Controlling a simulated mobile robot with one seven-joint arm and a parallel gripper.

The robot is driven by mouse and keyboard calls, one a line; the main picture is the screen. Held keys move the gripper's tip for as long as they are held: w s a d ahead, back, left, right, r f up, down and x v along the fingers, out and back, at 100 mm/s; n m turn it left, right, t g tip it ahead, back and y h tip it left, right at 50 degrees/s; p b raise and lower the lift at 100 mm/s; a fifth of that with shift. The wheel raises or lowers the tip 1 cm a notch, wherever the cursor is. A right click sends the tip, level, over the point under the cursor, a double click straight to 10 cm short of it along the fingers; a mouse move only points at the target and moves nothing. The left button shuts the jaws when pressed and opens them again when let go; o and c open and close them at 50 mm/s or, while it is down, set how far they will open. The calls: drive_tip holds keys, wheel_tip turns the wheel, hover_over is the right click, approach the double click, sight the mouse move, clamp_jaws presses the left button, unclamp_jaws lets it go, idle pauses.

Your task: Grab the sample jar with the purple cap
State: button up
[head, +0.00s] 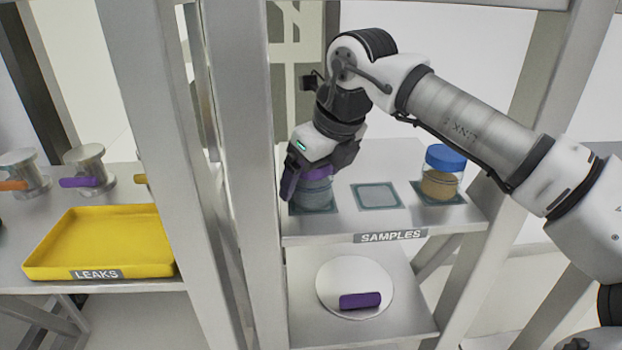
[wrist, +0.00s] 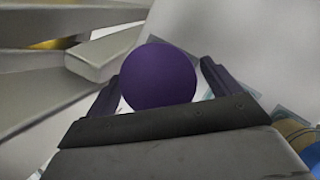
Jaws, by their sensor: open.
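The sample jar with the purple cap (head: 317,196) stands upright on a dark mat at the left end of the SAMPLES shelf. Its round purple cap (wrist: 158,77) fills the middle of the wrist view. My gripper (head: 308,182) is at the jar from above, with its fingers on either side of the cap. In the wrist view my gripper (wrist: 158,85) is open, with a small gap on the right side of the cap; contact on the left cannot be told. Part of the cap is hidden by my gripper in the head view.
A blue-capped jar (head: 441,172) stands at the right of the shelf, past an empty mat (head: 376,196). A metal post (head: 236,150) rises close left of my gripper. A lower shelf holds a white disc (head: 345,276) with a purple block (head: 360,300). A yellow LEAKS tray (head: 105,238) lies left.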

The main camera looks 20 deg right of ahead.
drive_tip(key=shift+w+f, duration=0.2)
drive_tip(key=shift+f, duration=0.45)
drive_tip(key=c, duration=1.3)
drive_tip(key=shift+r, duration=0.1)
